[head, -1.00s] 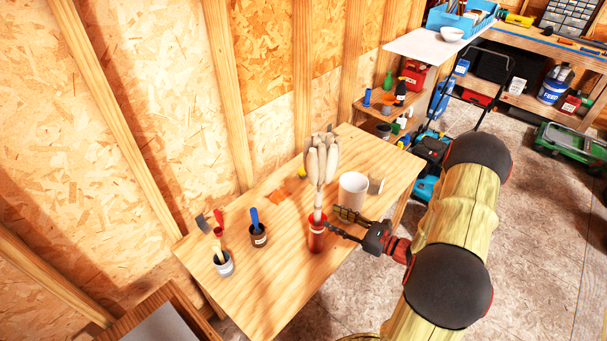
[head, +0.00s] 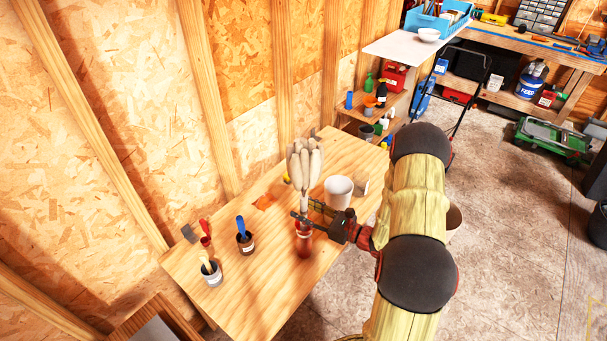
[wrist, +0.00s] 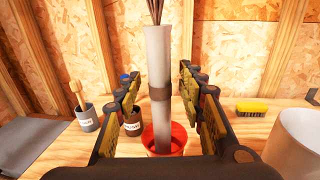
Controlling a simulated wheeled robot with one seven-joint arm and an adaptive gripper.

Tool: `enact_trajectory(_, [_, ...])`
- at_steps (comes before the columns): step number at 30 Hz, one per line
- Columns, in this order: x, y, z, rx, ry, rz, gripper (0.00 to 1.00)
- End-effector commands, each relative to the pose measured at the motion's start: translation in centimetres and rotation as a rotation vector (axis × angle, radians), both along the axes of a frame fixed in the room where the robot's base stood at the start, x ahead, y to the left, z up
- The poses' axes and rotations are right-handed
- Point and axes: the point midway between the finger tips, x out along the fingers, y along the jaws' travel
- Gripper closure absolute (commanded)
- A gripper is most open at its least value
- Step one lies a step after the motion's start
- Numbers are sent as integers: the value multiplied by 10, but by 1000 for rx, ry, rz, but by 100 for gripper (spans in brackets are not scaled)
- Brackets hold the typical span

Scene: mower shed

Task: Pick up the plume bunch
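The plume bunch (head: 304,168) has pale cream heads on a light stem and stands upright in a red cup (head: 304,245) on the wooden table. In the wrist view its stem (wrist: 158,70), with a brown band, rises from the red cup (wrist: 179,135) between my fingers. My gripper (head: 308,213) is at the stem just above the cup. In the wrist view my gripper (wrist: 167,110) is open, with a gap on each side of the stem. The plume heads are out of the wrist view, and the stem's foot is hidden in the cup.
A white pot (head: 338,193) stands right of the cup, close to my gripper. Dark (head: 245,243) and grey (head: 212,275) pots holding tools stand to the left. A yellow brush (wrist: 266,105) lies behind. The table's front (head: 262,305) is clear.

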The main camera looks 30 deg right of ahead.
Motion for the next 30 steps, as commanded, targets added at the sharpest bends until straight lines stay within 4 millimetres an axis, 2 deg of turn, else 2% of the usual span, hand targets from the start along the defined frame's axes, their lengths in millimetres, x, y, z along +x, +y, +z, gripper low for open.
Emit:
enact_trajectory(21, [0,0,0,0,0,0,99])
enact_trajectory(30, [0,0,0,-1,0,0,100])
